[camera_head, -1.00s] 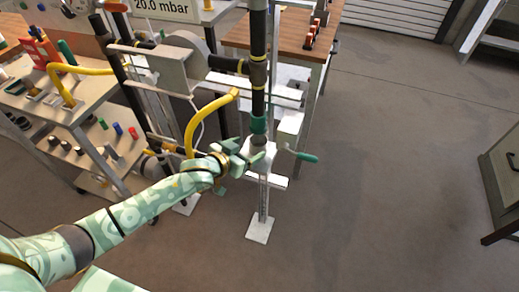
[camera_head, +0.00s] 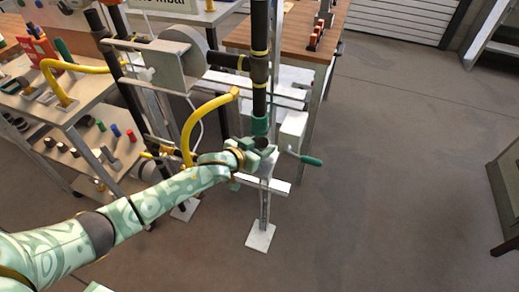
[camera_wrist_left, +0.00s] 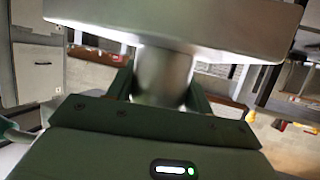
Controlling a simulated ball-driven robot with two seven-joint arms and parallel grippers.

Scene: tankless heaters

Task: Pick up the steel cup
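The steel cup (camera_wrist_left: 163,75) is a shiny metal cylinder in the left wrist view, between the two fingers of my left gripper (camera_wrist_left: 162,95). A finger stands at each side of it, close to its wall; I cannot tell whether they press on it. A pale flat plate (camera_wrist_left: 190,22) crosses above it in that picture. In the head view my left gripper (camera_head: 261,152) is around the dark round mouth of the cup (camera_head: 262,143), just below the green collar of the vertical pipe. The fingers hide most of the cup. My right gripper is not in view.
The black vertical pipe (camera_head: 258,60) with its green collar (camera_head: 259,124) stands right above the gripper. A green-handled lever (camera_head: 310,160) sticks out to its right. A yellow hose (camera_head: 192,125) curves at the left. The floor (camera_head: 390,170) to the right is clear.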

